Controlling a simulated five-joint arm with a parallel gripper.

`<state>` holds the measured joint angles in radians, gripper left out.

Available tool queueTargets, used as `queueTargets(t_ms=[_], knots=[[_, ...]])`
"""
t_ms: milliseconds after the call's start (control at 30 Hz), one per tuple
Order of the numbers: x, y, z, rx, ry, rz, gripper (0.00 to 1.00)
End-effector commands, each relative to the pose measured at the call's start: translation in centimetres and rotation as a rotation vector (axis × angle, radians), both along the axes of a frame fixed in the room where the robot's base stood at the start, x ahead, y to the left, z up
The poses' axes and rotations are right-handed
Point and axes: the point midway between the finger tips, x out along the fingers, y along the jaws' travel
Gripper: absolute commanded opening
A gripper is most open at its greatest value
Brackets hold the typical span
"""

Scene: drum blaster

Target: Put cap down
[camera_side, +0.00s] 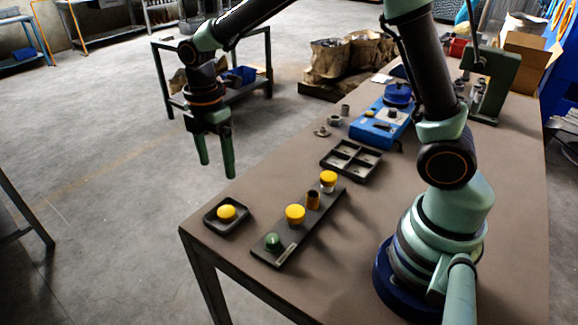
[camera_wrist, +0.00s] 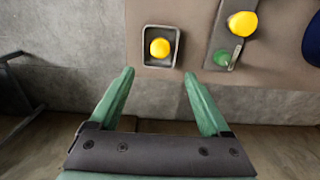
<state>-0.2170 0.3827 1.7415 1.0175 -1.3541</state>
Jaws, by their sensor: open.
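A yellow cap (camera_side: 227,212) lies in a small dark square tray (camera_side: 212,224) at the table's near left corner. It also shows in the wrist view (camera_wrist: 160,47), inside the tray (camera_wrist: 148,32). My gripper (camera_side: 216,172) is open and empty, with its fingers pointing down, above and to the left of the tray in the side view. In the wrist view its two green fingertips (camera_wrist: 158,74) are spread, with the tray just beyond them. Nothing is between the fingers.
A dark strip (camera_side: 293,240) beside the tray holds two yellow-topped pieces (camera_side: 295,214) (camera_side: 328,180), an orange-brown cylinder (camera_side: 313,200) and a green knob (camera_side: 273,241). Behind stand a four-compartment tray (camera_side: 367,149) and a blue box (camera_side: 378,130). A shelf cart (camera_side: 208,103) is on the floor.

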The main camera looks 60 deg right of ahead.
Motion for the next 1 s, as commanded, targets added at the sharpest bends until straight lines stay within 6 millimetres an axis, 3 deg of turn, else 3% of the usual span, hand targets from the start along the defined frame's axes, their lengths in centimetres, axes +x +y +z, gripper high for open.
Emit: queueTargets(t_ms=[267,600,800,1000], knots=[[-0.6,-0.8,2.7,0.009,-0.035,-0.100,0.81],[-5.9,-5.2,9.0,0.112,-0.216,-0.732,0.81],[-9.7,-7.4,10.8,0.223,-0.311,-1.121,0.81],[-12.3,-8.8,11.0,0.334,-0.369,-1.413,0.81]])
